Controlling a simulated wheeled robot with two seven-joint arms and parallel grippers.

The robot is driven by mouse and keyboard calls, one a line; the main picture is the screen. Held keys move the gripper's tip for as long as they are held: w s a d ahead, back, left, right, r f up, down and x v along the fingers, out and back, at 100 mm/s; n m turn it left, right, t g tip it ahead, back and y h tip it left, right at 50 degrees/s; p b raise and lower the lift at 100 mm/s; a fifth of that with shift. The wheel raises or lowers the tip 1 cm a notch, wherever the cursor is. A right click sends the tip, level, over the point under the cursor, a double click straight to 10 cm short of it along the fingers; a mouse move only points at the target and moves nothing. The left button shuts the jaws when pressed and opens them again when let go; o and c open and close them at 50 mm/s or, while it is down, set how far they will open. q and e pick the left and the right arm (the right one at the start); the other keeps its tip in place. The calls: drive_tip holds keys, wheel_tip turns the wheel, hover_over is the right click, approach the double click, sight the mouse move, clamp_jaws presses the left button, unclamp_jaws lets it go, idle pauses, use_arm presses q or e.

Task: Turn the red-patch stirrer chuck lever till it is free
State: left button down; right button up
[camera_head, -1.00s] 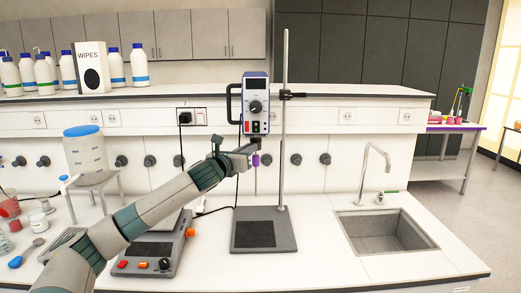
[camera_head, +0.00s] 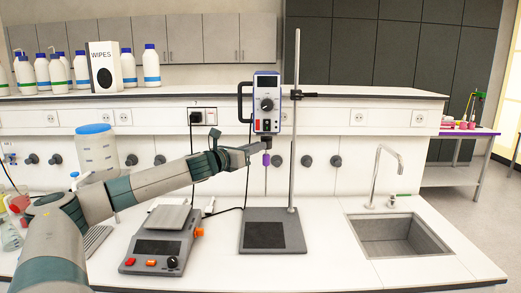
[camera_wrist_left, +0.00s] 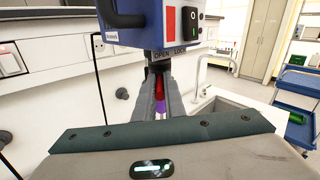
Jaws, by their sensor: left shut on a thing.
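The overhead stirrer (camera_head: 266,102) hangs on an upright rod at the middle of the bench. In the left wrist view its housing (camera_wrist_left: 205,32) shows a red patch (camera_wrist_left: 171,22) and the words OPEN and LOCK on its lower edge. A dark red chuck lever (camera_wrist_left: 160,88) hangs below, between the fingers of my left gripper (camera_wrist_left: 160,100), which is shut on it. My left gripper (camera_head: 262,146) is also at the stirrer's underside in the head view. A purple piece (camera_head: 266,160) shows below it on the stirrer. My right gripper is in no view.
The stand's dark base plate (camera_head: 272,214) and a hotplate-like device (camera_head: 158,245) stand below my arm. A sink with a tap (camera_head: 400,236) is at right. Bottles and a wipes box (camera_head: 104,68) stand on the back shelf.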

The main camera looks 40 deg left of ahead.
use_arm(q)
drive_tip(key=shift+a+r, duration=0.15)
drive_tip(key=shift+r, duration=0.25)
drive_tip(key=c, duration=2.1)
unclamp_jaws()
drive_tip(key=shift+o, duration=1.3)
drive_tip(key=shift+w+f, duration=0.35)
drive_tip(key=shift+f, duration=0.05)
drive_tip(key=shift+s, duration=0.1)
drive_tip(key=shift+s, duration=0.1)
